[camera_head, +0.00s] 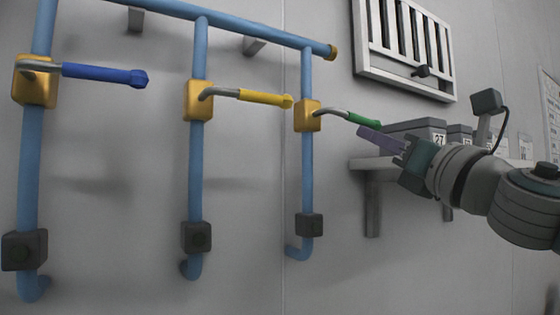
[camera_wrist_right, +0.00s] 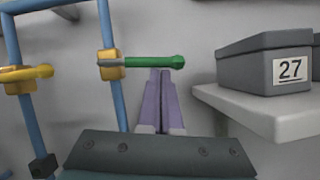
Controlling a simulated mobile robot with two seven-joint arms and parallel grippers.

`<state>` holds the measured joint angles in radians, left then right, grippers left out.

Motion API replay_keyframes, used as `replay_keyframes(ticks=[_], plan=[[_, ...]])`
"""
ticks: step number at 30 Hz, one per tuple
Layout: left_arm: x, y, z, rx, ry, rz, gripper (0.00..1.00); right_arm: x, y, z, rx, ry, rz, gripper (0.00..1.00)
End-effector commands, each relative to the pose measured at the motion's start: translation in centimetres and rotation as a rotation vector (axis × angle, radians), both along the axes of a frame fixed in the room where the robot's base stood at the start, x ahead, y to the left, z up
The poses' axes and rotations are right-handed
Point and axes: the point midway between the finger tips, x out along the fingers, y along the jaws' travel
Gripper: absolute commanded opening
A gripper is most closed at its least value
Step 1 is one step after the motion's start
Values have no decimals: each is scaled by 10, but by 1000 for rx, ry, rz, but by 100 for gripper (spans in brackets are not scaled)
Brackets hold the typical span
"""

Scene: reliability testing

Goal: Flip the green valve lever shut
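The green valve lever (camera_head: 362,119) sticks out to the right from the yellow valve body (camera_head: 307,116) on the rightmost blue pipe. It lies roughly horizontal, tilted slightly down in the head view. In the right wrist view the green lever (camera_wrist_right: 152,62) crosses level just beyond my fingertips. My right gripper (camera_head: 368,133) comes from the right, its purple fingers at the lever's end. In the right wrist view the fingers (camera_wrist_right: 160,82) lie side by side with hardly any gap and look shut; nothing shows between them. Whether they touch the lever I cannot tell. My left gripper is not in view.
A blue lever (camera_head: 103,74) and a yellow lever (camera_head: 264,98) stick out from the other two pipes. A shelf (camera_head: 362,164) with grey boxes, one marked 27 (camera_wrist_right: 265,68), is right of the pipes. A slatted vent (camera_head: 405,45) hangs above.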

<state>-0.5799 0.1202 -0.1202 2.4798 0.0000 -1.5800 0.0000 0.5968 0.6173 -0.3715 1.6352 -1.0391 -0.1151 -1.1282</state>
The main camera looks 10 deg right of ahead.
Motion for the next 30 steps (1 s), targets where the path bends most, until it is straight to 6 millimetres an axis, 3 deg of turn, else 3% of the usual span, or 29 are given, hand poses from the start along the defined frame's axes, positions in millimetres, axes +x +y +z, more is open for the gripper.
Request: replay_keyframes(ticks=[24,30], plan=[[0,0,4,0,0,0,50,0,-2,9,4,-1,-2,0],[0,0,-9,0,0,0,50,1,-4,-3,4,-1,-2,0]])
